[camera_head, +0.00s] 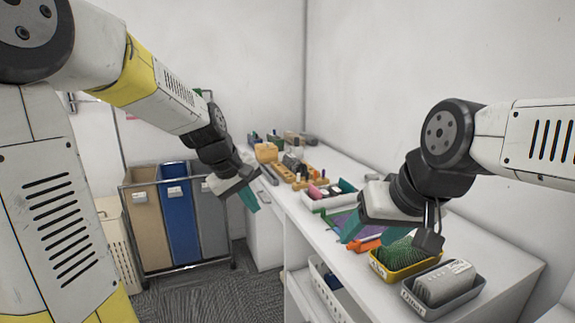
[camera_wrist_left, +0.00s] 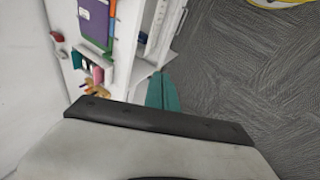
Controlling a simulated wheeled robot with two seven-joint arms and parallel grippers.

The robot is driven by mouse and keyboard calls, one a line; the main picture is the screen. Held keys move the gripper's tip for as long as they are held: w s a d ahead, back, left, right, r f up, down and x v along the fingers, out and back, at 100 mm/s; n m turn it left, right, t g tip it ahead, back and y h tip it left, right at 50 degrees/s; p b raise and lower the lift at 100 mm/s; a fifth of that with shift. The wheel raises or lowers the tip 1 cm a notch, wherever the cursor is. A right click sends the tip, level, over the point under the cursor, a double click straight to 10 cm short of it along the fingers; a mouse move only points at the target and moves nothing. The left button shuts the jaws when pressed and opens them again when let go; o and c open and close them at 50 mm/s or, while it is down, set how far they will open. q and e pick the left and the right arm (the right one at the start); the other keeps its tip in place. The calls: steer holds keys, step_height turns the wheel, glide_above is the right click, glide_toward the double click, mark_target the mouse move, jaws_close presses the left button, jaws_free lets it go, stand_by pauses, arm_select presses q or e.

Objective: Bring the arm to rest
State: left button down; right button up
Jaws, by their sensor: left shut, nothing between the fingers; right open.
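My left gripper (camera_head: 248,198) comes in from the left and hangs in the air in front of the white counter's left end. Its teal fingers are together with nothing between them. The teal fingers also show in the left wrist view (camera_wrist_left: 162,92), over the grey carpet beside the counter. My right gripper (camera_head: 352,232) comes in from the right and is above the counter's near half. Its teal fingertips point down and left, and I see nothing held in them. Its body hides part of the counter top.
The white counter (camera_head: 500,262) runs along the right wall. On it are a yellow tray (camera_head: 378,268) with a green item, a grey tray (camera_head: 408,296), a white tray (camera_head: 308,203) and several tools. A sorting cart (camera_head: 180,266) stands at the left. Carpet (camera_head: 255,298) between is clear.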

arm_select(q)
steer(key=s+a+r+m, duration=0.2)
steer(key=s+m, duration=0.1)
steer(key=s, duration=0.6)
steer(key=s+a+r+m+t+y, duration=0.1)
steer(key=s+a+r+m, duration=0.1)
steer(key=s, duration=0.8)
steer(key=shift+s+a+r+m+t, duration=0.3)
steer(key=shift+a+r+m, duration=0.1)
steer(key=shift+a+m, duration=0.4)
steer(key=shift+d, duration=0.1)
